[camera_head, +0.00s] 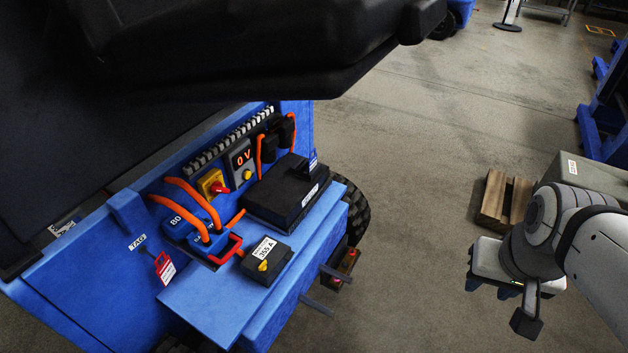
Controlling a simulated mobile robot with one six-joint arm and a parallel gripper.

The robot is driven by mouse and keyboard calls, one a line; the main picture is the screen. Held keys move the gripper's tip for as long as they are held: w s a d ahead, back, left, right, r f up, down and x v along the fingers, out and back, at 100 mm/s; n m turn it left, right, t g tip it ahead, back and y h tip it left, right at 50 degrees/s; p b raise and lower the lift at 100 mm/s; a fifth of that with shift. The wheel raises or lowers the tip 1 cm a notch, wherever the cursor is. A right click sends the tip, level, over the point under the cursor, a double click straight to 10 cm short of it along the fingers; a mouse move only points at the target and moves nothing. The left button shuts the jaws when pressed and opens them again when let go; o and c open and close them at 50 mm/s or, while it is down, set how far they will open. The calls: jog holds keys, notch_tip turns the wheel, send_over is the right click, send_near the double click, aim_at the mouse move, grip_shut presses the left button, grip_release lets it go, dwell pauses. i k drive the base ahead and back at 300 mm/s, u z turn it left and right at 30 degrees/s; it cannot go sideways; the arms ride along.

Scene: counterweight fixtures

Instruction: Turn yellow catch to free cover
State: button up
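A small yellow catch (263,266) sits on top of a small black box with a white "355 A" label (264,248). The box rests on the blue shelf of the machine, left of centre. It cannot be told whether this box's lid or the larger black case (286,196) behind it is the cover. My gripper (525,322) is at the lower right, far from the catch, over the floor. Only a dark finger-like part shows clearly below the wrist, so its opening cannot be made out.
Orange cables (190,188), a red handle (227,249), a red-and-yellow switch (212,184) and a "0 V" display (242,158) crowd the panel. A raised black hood (250,50) overhangs it. A wooden pallet (494,199) stands right. Floor between is clear.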

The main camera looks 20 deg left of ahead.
aim_at(262, 268)
jog(key=z, duration=0.1)
jog(key=k, duration=1.05)
jog(key=u, duration=0.4)
jog(key=i, duration=1)
jog(key=u, duration=0.1)
